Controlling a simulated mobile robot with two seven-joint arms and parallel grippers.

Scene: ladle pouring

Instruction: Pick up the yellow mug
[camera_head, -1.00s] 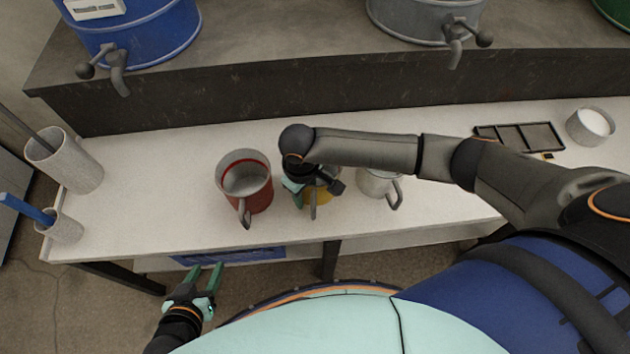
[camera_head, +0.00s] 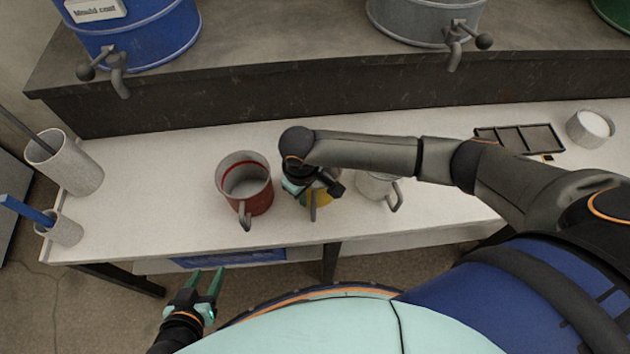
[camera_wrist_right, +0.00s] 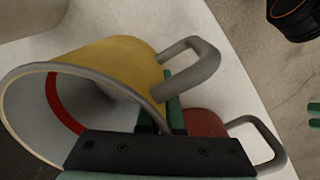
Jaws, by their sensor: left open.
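The yellow mug (camera_head: 322,197) stands on the white bench between a red mug and a grey-white mug, partly hidden under my right arm. In the right wrist view the yellow mug (camera_wrist_right: 115,65) shows its open rim and grey handle (camera_wrist_right: 195,65). My left gripper (camera_head: 207,274) is open and empty, below the bench's front edge.
The red mug (camera_head: 257,198) stands close on the left, the grey-white mug (camera_head: 375,187) close on the right. Two grey holders (camera_head: 75,172) (camera_head: 66,231) stand at the bench's left end. Tapped drums stand behind.

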